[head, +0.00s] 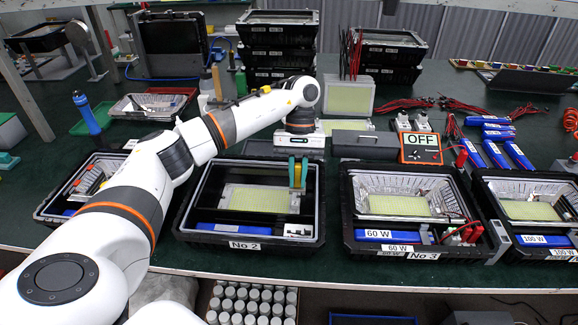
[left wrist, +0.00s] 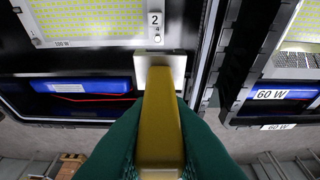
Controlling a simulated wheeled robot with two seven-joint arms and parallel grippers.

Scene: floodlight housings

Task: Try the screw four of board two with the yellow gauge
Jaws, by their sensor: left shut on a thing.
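Board two (head: 255,198) is a pale yellow LED panel inside the black housing labelled No 2. In the left wrist view, the board (left wrist: 85,18) fills the upper left, and a white tag reads 2 with a 4 below it. Screw four (left wrist: 157,39) is a small round spot beside the 4, at the board's corner. My left gripper (head: 298,174) is shut on the yellow gauge (left wrist: 160,110), with green fingers on both sides. The gauge's far end is just below screw four in the picture, over a pale block; I cannot tell whether it touches. My right gripper is not in view.
The No 2 housing's black rim (head: 180,222) surrounds the board, with a blue driver (head: 235,230) along its front. The No 3 housing (head: 350,240) stands close on the right. Stacked housings (head: 275,45) fill the back.

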